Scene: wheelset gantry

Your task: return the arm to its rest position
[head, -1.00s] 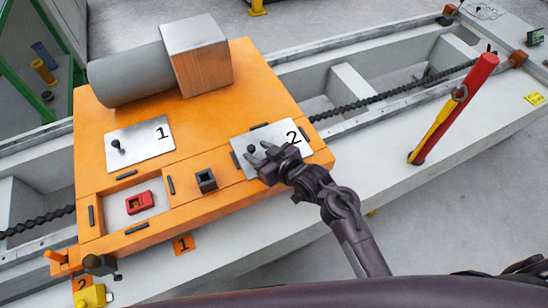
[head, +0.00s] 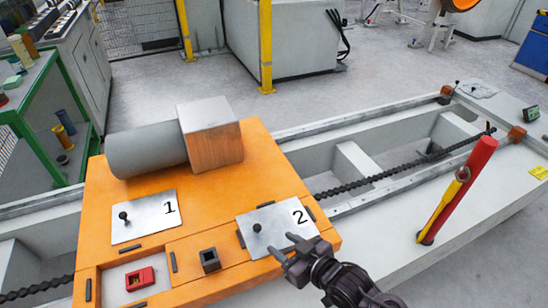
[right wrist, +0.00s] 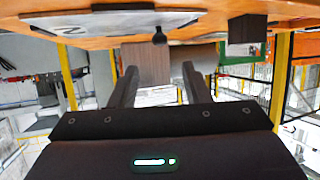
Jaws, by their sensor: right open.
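My right gripper (head: 290,254) is open and empty in the head view, at the front right edge of the orange carriage (head: 262,165). Its fingertips are just in front of the metal plate marked 2 (head: 283,222), which has a black knob (head: 257,227). In the right wrist view the two dark fingers (right wrist: 160,84) stand apart with nothing between them. The plate's knob (right wrist: 159,37) shows beyond them, below the orange surface, in an upside-down picture. My left gripper is not in view.
A red and yellow post (head: 458,190) stands to the right.

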